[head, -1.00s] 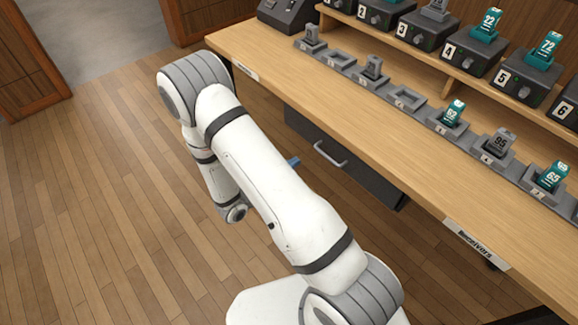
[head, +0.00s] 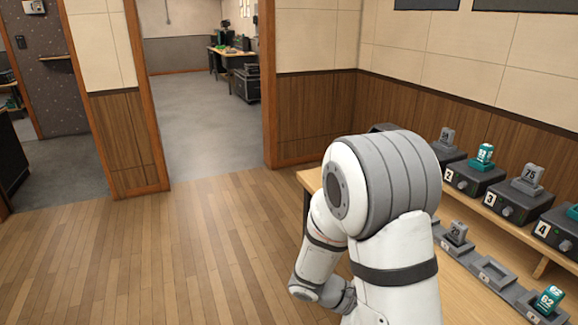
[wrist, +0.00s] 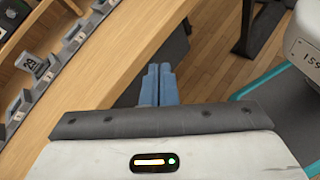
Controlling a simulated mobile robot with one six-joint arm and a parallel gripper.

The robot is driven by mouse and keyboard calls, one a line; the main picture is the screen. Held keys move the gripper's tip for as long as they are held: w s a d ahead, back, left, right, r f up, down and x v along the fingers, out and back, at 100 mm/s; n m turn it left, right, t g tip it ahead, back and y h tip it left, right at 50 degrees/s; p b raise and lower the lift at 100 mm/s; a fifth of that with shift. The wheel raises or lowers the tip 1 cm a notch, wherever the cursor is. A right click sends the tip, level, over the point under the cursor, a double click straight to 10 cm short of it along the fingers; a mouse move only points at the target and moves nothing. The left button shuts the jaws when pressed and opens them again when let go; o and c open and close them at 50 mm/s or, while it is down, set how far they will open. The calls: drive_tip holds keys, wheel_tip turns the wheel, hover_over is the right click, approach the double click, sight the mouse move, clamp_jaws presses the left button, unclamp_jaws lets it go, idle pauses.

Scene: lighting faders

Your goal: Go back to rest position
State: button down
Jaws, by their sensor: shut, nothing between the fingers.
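My gripper shows in the wrist view with its two blue fingers (wrist: 158,86) side by side and closed, with nothing between them. The fingers point past the curved wooden bench edge, over a dark patch and the wooden floor. In the head view my white and grey arm is folded at the right, in front of the bench, and hides the gripper's fingers.
The wooden bench (head: 470,291) at the right carries numbered black boxes (head: 472,178) and a row of grey cradles (head: 494,272), some holding tagged pieces. A grey piece marked 29 (wrist: 36,65) shows in the wrist view. Wooden floor (head: 190,265) is clear at left, towards an open doorway.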

drive_tip(key=s+a+r+m+t+y+p, duration=0.2)
drive_tip(key=r+m+y, duration=0.3)
drive_tip(key=r, duration=0.4)
drive_tip(key=s+a+r+m+t+y+p, duration=0.3)
drive_tip(key=s+a+r+m+y, duration=0.2)
drive_tip(key=r, duration=0.4)
drive_tip(key=m+y, duration=0.1)
drive_tip(key=y, duration=0.1)
drive_tip(key=shift+s+y, duration=0.3)
drive_tip(key=shift+a, duration=0.1)
